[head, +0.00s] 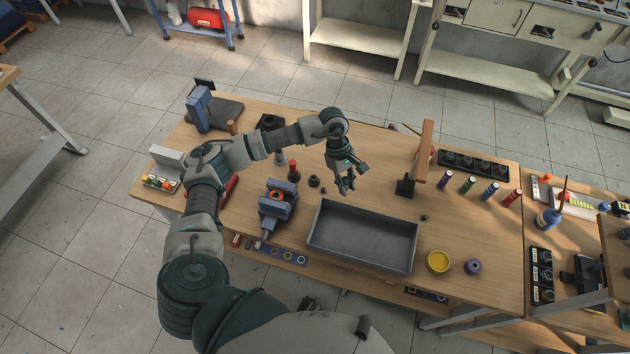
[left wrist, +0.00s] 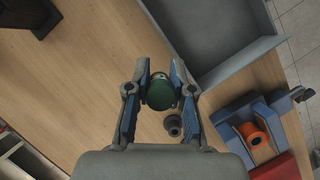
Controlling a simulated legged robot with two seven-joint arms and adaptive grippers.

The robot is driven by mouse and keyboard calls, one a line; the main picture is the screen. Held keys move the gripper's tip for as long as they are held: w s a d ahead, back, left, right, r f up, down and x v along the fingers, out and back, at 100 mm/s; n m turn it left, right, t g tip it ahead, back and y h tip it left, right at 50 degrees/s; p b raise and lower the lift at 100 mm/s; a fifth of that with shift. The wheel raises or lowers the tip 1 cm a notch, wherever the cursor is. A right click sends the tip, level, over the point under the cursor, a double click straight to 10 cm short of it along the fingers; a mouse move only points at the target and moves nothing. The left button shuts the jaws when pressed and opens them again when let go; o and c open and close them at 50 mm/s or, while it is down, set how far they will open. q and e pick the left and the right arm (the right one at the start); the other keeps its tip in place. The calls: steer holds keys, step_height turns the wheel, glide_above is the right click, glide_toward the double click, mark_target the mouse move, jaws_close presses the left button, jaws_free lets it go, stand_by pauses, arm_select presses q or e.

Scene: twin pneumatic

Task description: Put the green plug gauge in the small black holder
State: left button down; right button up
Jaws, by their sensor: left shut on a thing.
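The green plug gauge (left wrist: 160,93) shows end-on as a round green disc between the two fingers of my left gripper (left wrist: 161,88) in the left wrist view. The gripper is shut on it. In the head view my left gripper (head: 346,186) is above the table, just behind the grey tray; the gauge cannot be made out there. A small black round piece with a hole, apparently the holder, (head: 313,181) stands on the table left of the gripper. It also shows just below the gauge in the left wrist view (left wrist: 173,125). My right gripper is not in view.
The grey tray (head: 325,213) is empty. A blue vise (head: 275,207) with an orange part stands left of it. A black stand (head: 405,187) with a wooden upright is to the right, near a black rack (head: 474,164) and several coloured cylinders. Bare table lies around the gripper.

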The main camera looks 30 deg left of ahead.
arm_select(q)
steer(key=w+a+r+n+t+p, duration=0.1)
steer(key=a+r+n+t+p, duration=0.1)
steer(key=a+n, duration=0.3)
step_height(320, 180, up, 2)
steer(key=n+t+y+p, duration=0.1)
steer(key=n+t+p, duration=0.15)
steer(key=n, duration=0.85)
glide_above(316, 177)
steer(key=shift+t, duration=0.55)
step_height(316, 177, down, 4)
steer(key=shift+d+f, duration=0.1)
steer(key=f, duration=0.4)
steer(key=shift+a+f, duration=0.4)
steer(key=c, duration=1)
jaws_free()
steer(key=shift+d, duration=0.25)
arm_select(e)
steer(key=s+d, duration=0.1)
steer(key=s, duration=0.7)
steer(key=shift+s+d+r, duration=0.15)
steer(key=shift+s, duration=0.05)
arm_select(q)
steer(key=shift+r, duration=0.1)
